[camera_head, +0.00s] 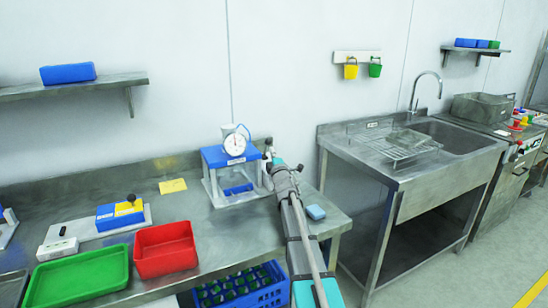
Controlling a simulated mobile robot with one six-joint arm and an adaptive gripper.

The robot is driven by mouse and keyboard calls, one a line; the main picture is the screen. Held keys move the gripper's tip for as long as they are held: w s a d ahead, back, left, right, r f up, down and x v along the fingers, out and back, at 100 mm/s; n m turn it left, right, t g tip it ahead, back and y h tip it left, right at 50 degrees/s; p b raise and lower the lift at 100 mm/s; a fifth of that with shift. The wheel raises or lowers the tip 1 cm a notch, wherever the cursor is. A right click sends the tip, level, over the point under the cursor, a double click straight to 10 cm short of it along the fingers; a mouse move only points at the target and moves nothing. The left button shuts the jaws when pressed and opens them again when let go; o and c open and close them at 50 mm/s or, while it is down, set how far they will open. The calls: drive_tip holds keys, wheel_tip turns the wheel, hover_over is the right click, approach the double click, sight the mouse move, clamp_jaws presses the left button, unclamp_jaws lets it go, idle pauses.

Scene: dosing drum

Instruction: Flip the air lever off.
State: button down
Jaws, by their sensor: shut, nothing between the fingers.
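A dosing stand with a blue top (226,156), white legs and a round white dial gauge (235,143) stands on the steel bench. My gripper (269,152) is at the right side of this stand, at the far end of my arm. It is small and partly hidden by my own wrist; it is shut with nothing held. I cannot make out the air lever for certain, as my gripper and wrist cover the stand's right side. I cannot tell whether the gripper touches anything there.
The bench (216,221) also holds a red tray (165,250), a green tray (83,284), a blue-and-yellow device with a black knob (121,214) and a blue block (315,212). A blue crate (262,296) is below. A sink unit (405,179) stands to the right.

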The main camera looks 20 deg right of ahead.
sight(269, 144)
drive_tip(key=shift+x, duration=1.1)
drive_tip(key=shift+w+r+p, duration=0.5)
drive_tip(key=shift+r+p, duration=0.05)
drive_tip(key=shift+p, duration=0.25)
drive_tip(key=shift+f, duration=0.1)
